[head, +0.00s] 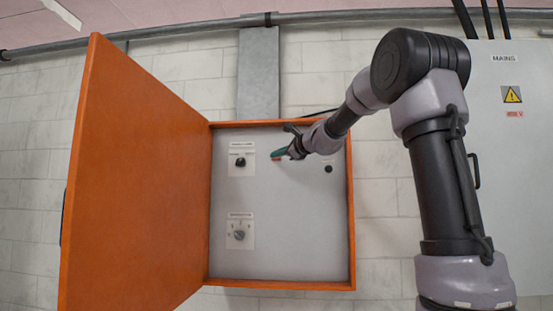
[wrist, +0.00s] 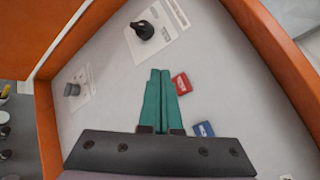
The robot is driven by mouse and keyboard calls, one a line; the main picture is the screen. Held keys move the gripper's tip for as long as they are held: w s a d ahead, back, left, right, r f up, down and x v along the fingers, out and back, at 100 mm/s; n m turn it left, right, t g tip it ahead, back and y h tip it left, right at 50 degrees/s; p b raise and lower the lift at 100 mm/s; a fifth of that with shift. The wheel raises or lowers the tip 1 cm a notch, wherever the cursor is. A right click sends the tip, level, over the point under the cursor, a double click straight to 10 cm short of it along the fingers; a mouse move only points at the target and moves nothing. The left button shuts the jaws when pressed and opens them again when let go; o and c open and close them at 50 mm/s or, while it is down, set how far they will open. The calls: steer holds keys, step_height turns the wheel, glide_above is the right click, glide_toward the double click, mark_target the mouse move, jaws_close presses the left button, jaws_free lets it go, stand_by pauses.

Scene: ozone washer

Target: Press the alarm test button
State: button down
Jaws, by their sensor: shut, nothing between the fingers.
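My gripper (head: 279,154) is in front of the upper middle of the pale panel (head: 290,240) inside the open orange cabinet. In the wrist view its two green fingers (wrist: 160,72) are together, with nothing between them, and point at the panel. A red label (wrist: 181,84) lies just right of the fingertips, and a blue label (wrist: 204,131) lies farther down to the right. I cannot read which marks the alarm test button. No button shows clearly by the fingertips; the fingers hide part of the panel. Whether they touch it I cannot tell.
A black knob (head: 240,161) is at the panel's upper left, and a grey rotary switch (head: 239,234) is below it. A small round black part (head: 328,169) is at the right. The orange door (head: 135,180) stands open at left. A grey mains cabinet (head: 515,180) is at right.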

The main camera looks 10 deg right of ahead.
steer(key=shift+w+d, duration=0.25)
steer(key=shift+w, duration=0.45)
steer(key=shift+w+d, duration=0.2)
steer(key=shift+w, duration=0.5)
steer(key=shift+w+d, duration=0.25)
steer(key=shift+w, duration=0.45)
stand_by(0.4)
steer(key=shift+w+d, duration=0.1)
steer(key=shift+w, duration=0.3)
steer(key=shift+w+d, duration=0.1)
steer(key=shift+w, duration=0.25)
stand_by(0.6)
steer(key=shift+s, duration=0.15)
steer(key=shift+s+a, duration=0.2)
steer(key=shift+s, duration=0.4)
steer(key=s, duration=0.1)
steer(key=s+a, duration=0.1)
steer(key=s, duration=0.2)
steer(key=shift+s+a, duration=0.3)
steer(key=shift+s, duration=0.1)
